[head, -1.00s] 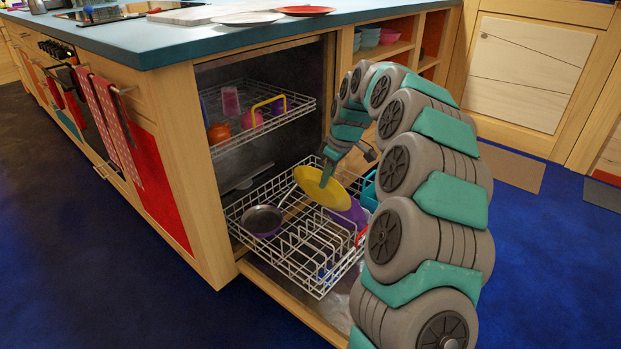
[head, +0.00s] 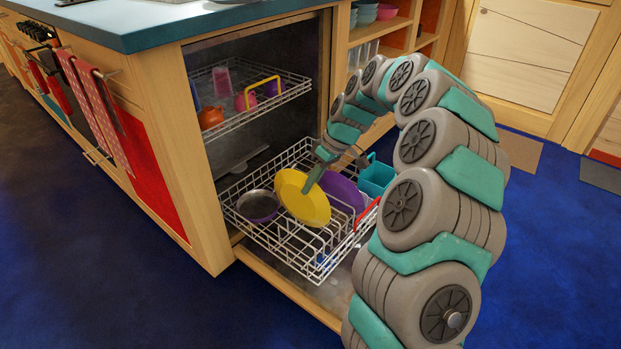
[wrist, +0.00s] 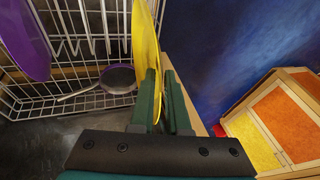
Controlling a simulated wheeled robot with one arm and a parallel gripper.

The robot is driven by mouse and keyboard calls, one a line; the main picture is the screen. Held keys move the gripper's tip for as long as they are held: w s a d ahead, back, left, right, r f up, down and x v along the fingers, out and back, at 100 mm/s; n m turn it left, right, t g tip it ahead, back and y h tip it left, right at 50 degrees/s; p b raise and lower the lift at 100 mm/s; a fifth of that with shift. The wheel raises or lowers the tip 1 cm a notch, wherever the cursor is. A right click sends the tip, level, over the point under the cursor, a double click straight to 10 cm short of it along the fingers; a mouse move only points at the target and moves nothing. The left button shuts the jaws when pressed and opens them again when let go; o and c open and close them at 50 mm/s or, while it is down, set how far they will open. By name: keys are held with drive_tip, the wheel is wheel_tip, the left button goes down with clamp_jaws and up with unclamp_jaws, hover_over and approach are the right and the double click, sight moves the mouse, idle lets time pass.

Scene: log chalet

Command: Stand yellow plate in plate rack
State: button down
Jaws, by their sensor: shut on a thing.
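The yellow plate (head: 297,200) is tilted on edge at the lower dishwasher rack, between a small pan and a purple plate. In the wrist view the yellow plate (wrist: 145,45) shows nearly edge-on. My gripper (head: 312,183) is shut on its rim, and its green fingers (wrist: 163,95) show on the plate in the wrist view. The plate rack (head: 285,240) is the white wire lower rack with upright tines, pulled out of the dishwasher. I cannot tell whether the plate's lower edge touches the tines.
A purple plate (head: 343,193) stands behind the yellow one, with a teal container (head: 376,178) to its right. A pan (head: 258,205) lies at the rack's left. The upper rack (head: 250,105) with cups hangs above. The front tines look empty.

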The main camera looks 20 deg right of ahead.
sight(308, 218)
drive_tip(key=shift+f+b, duration=2.05)
drive_tip(key=shift+f, duration=3.4)
drive_tip(key=c, duration=0.8)
unclamp_jaws()
drive_tip(key=shift+r, duration=0.1)
drive_tip(key=v, duration=0.6)
drive_tip(key=shift+d+r, duration=0.15)
drive_tip(key=shift+r, duration=0.1)
drive_tip(key=shift+d+r, duration=0.2)
drive_tip(key=shift+r, duration=0.25)
